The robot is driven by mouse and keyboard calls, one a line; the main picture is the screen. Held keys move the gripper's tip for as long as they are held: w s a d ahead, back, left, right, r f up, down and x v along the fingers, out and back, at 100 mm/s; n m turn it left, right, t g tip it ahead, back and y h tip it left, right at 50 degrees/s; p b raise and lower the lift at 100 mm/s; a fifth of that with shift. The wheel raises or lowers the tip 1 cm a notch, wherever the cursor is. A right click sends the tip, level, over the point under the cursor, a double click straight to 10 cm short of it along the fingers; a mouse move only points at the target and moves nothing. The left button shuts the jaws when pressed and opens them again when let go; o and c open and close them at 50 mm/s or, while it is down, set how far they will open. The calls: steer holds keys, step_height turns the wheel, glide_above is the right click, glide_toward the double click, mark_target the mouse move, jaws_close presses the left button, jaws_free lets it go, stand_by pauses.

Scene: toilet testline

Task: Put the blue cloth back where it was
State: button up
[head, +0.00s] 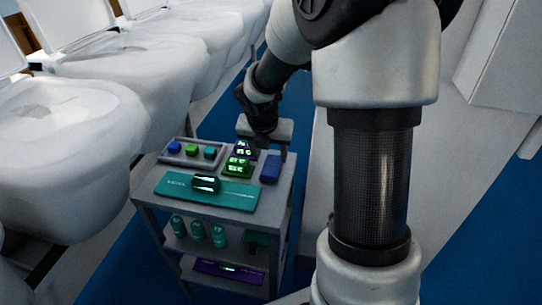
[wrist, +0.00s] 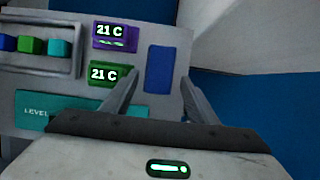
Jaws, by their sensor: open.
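The blue cloth (head: 270,170) looks like a folded dark blue rectangle. It lies at the right end of the top of the grey cart (head: 283,193). In the wrist view the cloth (wrist: 159,69) shows between and a little beyond the fingertips of my gripper (wrist: 160,80). My gripper (head: 265,150) is open and empty above the cart's right rear part. The fingers lie to either side of the cloth in the picture. I cannot tell how high they are above it.
A purple display (wrist: 115,36) and a green display (wrist: 110,74) reading 21 C stand left of the cloth. A grey tray (head: 191,160) holds blue, green and teal blocks. A teal level mat (head: 235,196) lies in front. White toilets (head: 70,150) line the left.

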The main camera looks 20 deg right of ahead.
steer(key=p+v, duration=0.1)
steer(key=v, duration=0.4)
steer(key=shift+s+a+r, duration=0.1)
steer(key=shift+s+r, duration=0.05)
steer(key=shift+r, duration=0.2)
